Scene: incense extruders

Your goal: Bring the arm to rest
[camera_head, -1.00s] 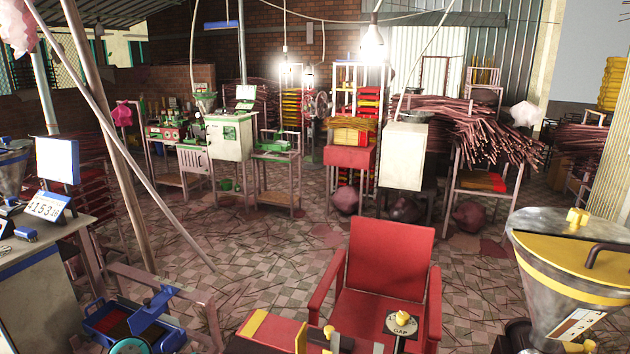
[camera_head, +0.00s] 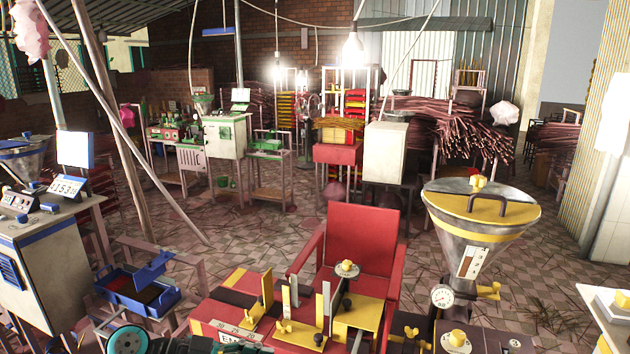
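A red chair (camera_head: 362,240) stands in the middle. In front of it is a red and yellow machine (camera_head: 300,325) with upright plates and a dial, cut off by the bottom edge. A steel hopper with a yellow lid (camera_head: 483,205) stands to its right, with a round gauge (camera_head: 442,297) below it.
A blue-trimmed machine (camera_head: 45,265) and a blue tray (camera_head: 138,290) are at left. Slanted poles (camera_head: 120,130) rise there. Green machines (camera_head: 225,135), a white cabinet (camera_head: 386,152) and stacked incense sticks (camera_head: 460,130) stand behind. Tiled floor (camera_head: 265,230) is open between.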

